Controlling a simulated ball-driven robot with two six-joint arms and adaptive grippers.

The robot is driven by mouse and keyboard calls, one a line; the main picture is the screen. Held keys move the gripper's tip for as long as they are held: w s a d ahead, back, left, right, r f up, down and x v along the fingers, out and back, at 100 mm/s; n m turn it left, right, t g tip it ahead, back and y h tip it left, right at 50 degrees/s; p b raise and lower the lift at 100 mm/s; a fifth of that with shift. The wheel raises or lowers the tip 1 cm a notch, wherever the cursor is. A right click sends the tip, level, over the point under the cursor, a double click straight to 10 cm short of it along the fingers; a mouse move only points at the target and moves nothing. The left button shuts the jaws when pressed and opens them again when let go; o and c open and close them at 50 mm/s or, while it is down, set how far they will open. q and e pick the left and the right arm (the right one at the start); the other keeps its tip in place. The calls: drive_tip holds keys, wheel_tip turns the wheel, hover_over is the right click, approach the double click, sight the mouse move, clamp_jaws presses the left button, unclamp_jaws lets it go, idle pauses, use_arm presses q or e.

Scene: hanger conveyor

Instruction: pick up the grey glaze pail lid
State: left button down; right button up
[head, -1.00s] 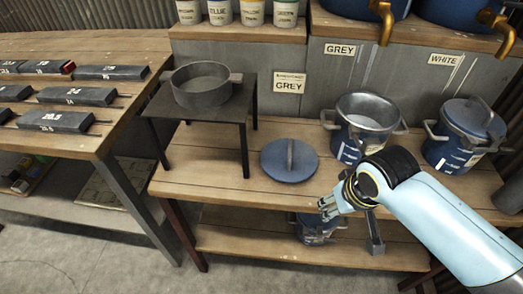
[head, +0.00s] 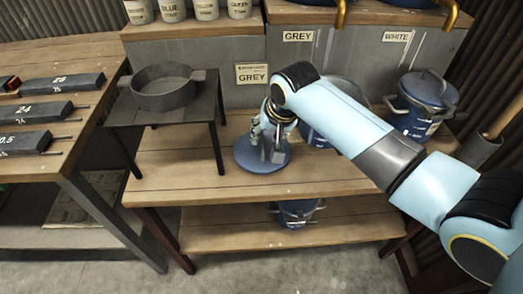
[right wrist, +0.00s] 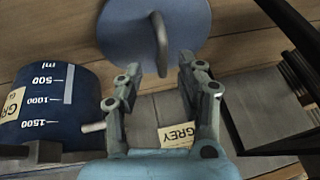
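The grey glaze pail lid (head: 250,160) is a round blue disc with an upright grey bar handle. It lies flat on the wooden bench and is partly hidden by my right gripper (head: 267,148) in the head view. In the right wrist view the lid (right wrist: 125,35) shows at the top, its handle (right wrist: 160,45) just beyond the open fingers of my right gripper (right wrist: 174,66). The fingers are apart and nothing is clamped between them. The grey pail (right wrist: 50,105), blue with a GREY label, stands beside the lid; my arm hides much of it in the head view. My left gripper is not in view.
A small dark stand (head: 205,112) with a grey pot (head: 165,88) is left of the lid. A lidded blue pail (head: 420,105) stands at the right. Another pail (head: 297,212) sits on the lower shelf. The bench front left of the lid is clear.

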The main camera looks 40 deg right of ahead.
sight(262, 141)
drive_tip(key=x, duration=0.4)
drive_tip(key=shift+w+a+f+b, duration=0.15)
drive_tip(key=shift+a+f+b, duration=0.05)
drive_tip(key=shift+f+b, duration=0.2)
drive_tip(key=shift+c, duration=0.2)
clamp_jaws()
drive_tip(key=shift+r, duration=0.1)
